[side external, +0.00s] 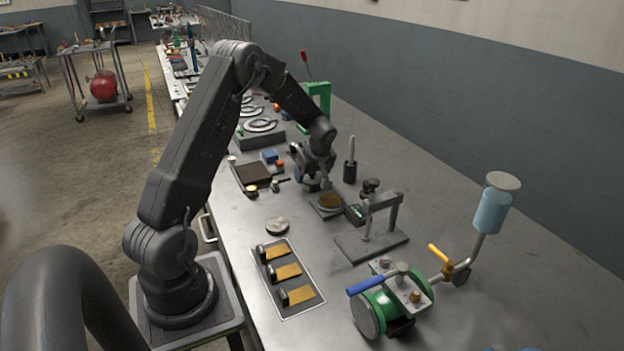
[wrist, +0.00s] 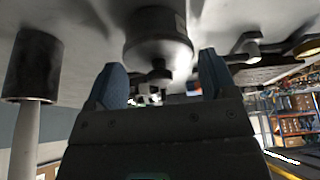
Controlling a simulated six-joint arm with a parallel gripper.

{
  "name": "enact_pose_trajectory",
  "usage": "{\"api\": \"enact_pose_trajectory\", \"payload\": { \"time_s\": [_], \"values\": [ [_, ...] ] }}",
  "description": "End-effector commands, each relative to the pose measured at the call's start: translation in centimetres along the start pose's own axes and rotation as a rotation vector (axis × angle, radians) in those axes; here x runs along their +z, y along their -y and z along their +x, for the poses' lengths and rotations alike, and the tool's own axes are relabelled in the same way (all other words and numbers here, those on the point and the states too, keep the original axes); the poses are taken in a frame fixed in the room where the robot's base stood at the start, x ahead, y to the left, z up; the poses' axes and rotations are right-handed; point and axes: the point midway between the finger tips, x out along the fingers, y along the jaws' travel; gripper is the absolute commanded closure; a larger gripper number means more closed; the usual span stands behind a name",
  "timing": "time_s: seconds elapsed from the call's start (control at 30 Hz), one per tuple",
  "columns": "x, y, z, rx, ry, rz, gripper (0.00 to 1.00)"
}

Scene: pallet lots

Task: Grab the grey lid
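My gripper (side external: 318,182) is low over the middle of the bench in the side view. In the wrist view its two blue fingers (wrist: 161,80) are spread apart, with no object clearly clamped between them. A dark grey round piece with a small knob (wrist: 158,42) shows just ahead of the fingers; I cannot tell whether it is the grey lid or whether the fingers touch it. A flat grey round piece (side external: 277,225) lies apart on the bench in the side view. A blue jar (side external: 491,212) with a grey round top stands at the right.
A black post (side external: 350,168) stands right of my gripper and shows in the wrist view (wrist: 32,65). A metal stand (side external: 372,240), a green valve (side external: 390,305) and a tray with brass plates (side external: 287,272) are nearer. A brown-topped disc (side external: 329,201) lies below the gripper.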

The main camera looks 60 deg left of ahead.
Motion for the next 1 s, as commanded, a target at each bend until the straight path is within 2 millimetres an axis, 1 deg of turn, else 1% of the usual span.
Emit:
{"api": "enact_pose_trajectory", "payload": {
  "time_s": [0.03,0.3,0.33,0.53,0.67,0.77,0.87,0.93,0.97,1.0],
  "values": [
    [0.0,0.0,0.0,0.0,0.0,0.0,0.27],
    [0.0,0.0,0.0,0.0,0.0,0.0,0.53],
    [0.0,0.0,0.0,0.0,0.0,0.0,0.54],
    [0.0,0.0,-0.1,0.0,0.0,0.0,0.54],
    [-0.2,0.0,-0.4,0.001,-0.001,-0.001,0.54],
    [-0.5,-0.1,-1.2,0.003,-0.002,-0.002,0.54],
    [-1.1,-0.1,-2.5,0.003,-0.003,-0.002,0.54],
    [-1.7,-0.1,-3.9,0.004,-0.004,-0.003,0.54],
    [-2.0,0.4,-4.2,0.002,-0.004,-0.004,0.54],
    [-2.6,1.4,-4.4,-0.001,-0.002,-0.007,0.54]
  ]
}}
